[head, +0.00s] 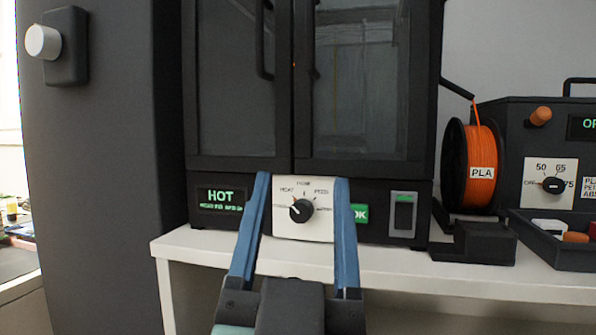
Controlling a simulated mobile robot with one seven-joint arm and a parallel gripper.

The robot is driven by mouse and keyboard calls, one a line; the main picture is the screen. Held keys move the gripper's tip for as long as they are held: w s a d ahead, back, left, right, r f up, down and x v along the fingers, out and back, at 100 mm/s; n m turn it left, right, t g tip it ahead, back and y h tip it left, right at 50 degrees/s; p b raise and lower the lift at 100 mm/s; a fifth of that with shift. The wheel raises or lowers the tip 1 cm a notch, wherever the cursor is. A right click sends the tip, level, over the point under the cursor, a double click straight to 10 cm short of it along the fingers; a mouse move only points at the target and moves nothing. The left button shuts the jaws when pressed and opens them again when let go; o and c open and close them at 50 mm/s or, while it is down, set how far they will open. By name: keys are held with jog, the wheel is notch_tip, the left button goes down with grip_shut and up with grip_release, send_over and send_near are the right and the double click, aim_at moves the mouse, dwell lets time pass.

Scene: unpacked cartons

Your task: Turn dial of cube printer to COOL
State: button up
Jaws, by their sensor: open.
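The cube printer (310,130) is a black box with two glass doors, standing on a white shelf. A display (221,199) left of the dial reads HOT in green. My gripper (302,180) is open, its two blue fingers on either side of the dial plate, apart from the dial.
A green OK label (360,213) and a rocker switch (404,214) lie right of the dial. An orange PLA spool (480,168), a dryer box with its own dial (553,185) and a dark tray (560,250) stand at right. A dark column (105,190) stands at left.

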jog(key=w+m+g+h+p, duration=0.2)
jog(key=w+g+p, duration=0.25)
jog(key=p, duration=0.55)
jog(key=n+g+p, duration=0.1)
jog(key=g+p, duration=0.2)
jog(key=p, duration=1.9)
send_near(299, 212)
jog(key=p+x, duration=0.2)
jog(key=x, duration=0.7)
jog(key=shift+w, duration=0.2)
grip_shut()
